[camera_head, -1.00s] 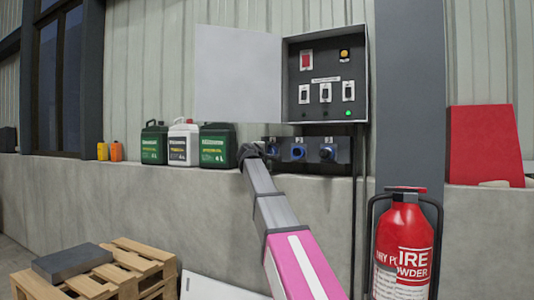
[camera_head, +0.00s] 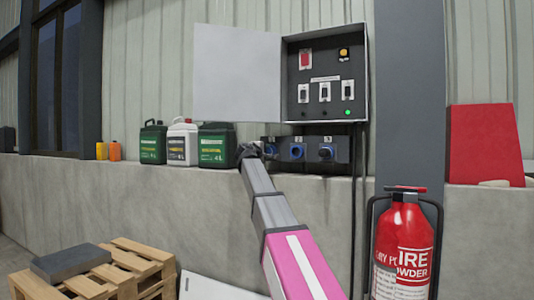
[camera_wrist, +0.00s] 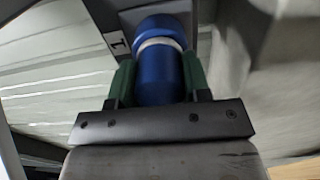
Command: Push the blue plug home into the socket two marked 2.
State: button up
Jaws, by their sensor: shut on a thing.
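My gripper (camera_wrist: 158,85) is shut on the blue plug (camera_wrist: 157,75), with a green finger on each side of its body. A pale ring circles the plug near its far end. A label marked 1 (camera_wrist: 117,43) is beside that end, at the leftmost socket. I cannot tell how deep the plug sits there.
An open control box (camera_head: 325,85) hangs above the panel. Several canisters (camera_head: 217,146) stand on the ledge just left of my gripper. A fire extinguisher (camera_head: 404,240) stands at the right front.

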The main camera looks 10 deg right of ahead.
jog(key=shift+v, duration=2.6)
jog(key=shift+s, duration=0.15)
jog(key=shift+v, duration=0.85)
